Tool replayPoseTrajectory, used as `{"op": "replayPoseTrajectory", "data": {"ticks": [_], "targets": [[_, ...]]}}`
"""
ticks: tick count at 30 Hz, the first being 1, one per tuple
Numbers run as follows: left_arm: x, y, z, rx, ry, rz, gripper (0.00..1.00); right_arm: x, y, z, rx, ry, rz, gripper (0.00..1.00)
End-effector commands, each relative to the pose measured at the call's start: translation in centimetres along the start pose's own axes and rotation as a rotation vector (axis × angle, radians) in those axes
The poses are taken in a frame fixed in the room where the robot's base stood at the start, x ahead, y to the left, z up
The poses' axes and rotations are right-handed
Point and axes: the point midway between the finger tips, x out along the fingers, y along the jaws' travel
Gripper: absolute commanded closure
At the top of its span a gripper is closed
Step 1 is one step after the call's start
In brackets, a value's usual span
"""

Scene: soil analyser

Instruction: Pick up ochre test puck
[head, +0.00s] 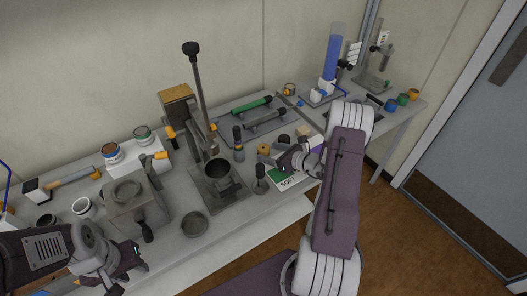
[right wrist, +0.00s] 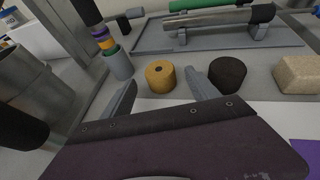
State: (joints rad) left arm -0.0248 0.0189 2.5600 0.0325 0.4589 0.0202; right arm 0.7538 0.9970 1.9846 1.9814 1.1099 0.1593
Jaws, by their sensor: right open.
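The ochre test puck (right wrist: 161,76) is a short yellow-brown cylinder with a dark hole in its top. It stands on the grey bench and also shows in the head view (head: 263,148). My right gripper (right wrist: 163,88) is open, with its fingertips apart and the puck just beyond the gap between them, apparently untouched. In the head view the right gripper (head: 284,155) is right of the puck. My left gripper (head: 138,262) is at the bench's front left, away from the puck; its finger gap is unclear.
A dark puck (right wrist: 227,77) stands close right of the ochre one, with a beige block (right wrist: 298,75) further right. A grey holder with coloured rings (right wrist: 118,65) is on the left. Behind is a tray with cylinders (right wrist: 215,38). A lever press (head: 217,170) stands left of the puck.

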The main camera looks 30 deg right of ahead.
Motion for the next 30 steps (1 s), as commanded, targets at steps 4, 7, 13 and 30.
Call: {"op": "replayPoseTrajectory", "data": {"ticks": [4,7,13,30], "targets": [[0.1,0.0,0.0,0.000,0.000,0.000,0.64,1.9,0.0,0.0,-0.001,0.001,0.001,0.31],[0.1,0.0,0.0,0.000,0.000,0.000,0.64,2.1,0.0,0.0,0.000,0.001,-0.001,0.31],[0.1,0.0,0.0,0.000,0.000,0.000,0.64,2.1,0.0,0.0,0.000,0.001,-0.001,0.50],[-0.1,0.0,0.0,0.000,0.000,0.000,0.64,1.6,-0.1,1.1,-0.002,-0.001,-0.001,1.00]]}}
